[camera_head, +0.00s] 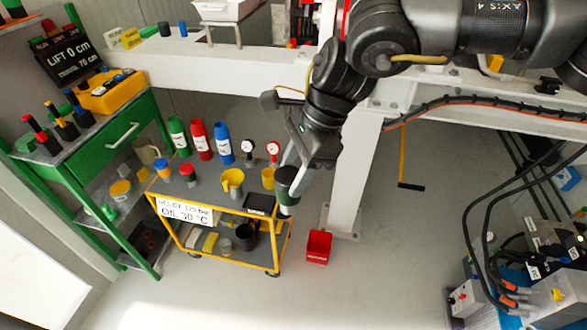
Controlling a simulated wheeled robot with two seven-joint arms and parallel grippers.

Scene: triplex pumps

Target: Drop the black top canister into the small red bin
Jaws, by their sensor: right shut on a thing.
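The canister hangs by the right end of the yellow cart, above and to the left of the small red bin in the picture. The small red bin (318,247) stands on the floor right of the cart, and its opening faces up. The gripper's fingers are partly hidden in dark shadow. My left gripper is not in view.
The yellow cart (189,238) carries green, red and blue bottles, two gauges, yellow cups and a black tray. A white beam post (352,180) rises just behind the bin. A green workbench (100,150) stands left. Hoses and machinery fill the right; floor between is clear.

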